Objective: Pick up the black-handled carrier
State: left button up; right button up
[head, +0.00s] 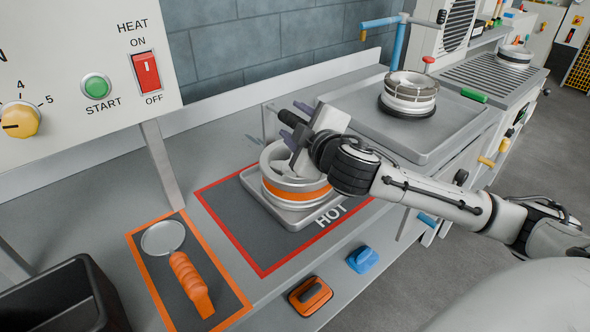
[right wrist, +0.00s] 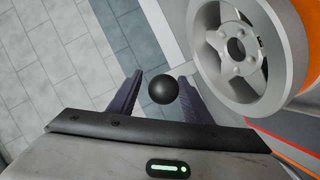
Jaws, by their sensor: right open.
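A grey tray-like carrier (head: 288,207) lies on the dark HOT pad and bears a silver wheel with an orange band (head: 283,193). The wheel's spoked face shows in the right wrist view (right wrist: 236,50). My right gripper (head: 297,113) is above the back of the wheel, with its fingers pointing to the back left. In the right wrist view, its open fingers (right wrist: 160,78) stand either side of a black ball knob (right wrist: 163,86), with gaps visible. My left gripper is not in view.
An orange-handled tool (head: 188,276) lies on an orange-edged mat at left, beside a black bin (head: 62,298). Another wheel (head: 409,91) stands on a grey tray at the back right. Control panel (head: 80,60) and grey wall bound the bench.

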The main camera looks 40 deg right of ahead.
grip_shut()
jog(key=shift+w+r, duration=0.1)
jog(key=shift+r, duration=0.15)
jog(key=shift+r, duration=0.15)
jog(key=shift+r, duration=0.3)
notch_tip(320, 180, up, 9)
jog(key=shift+r+p, duration=0.1)
jog(key=shift+p, duration=0.5)
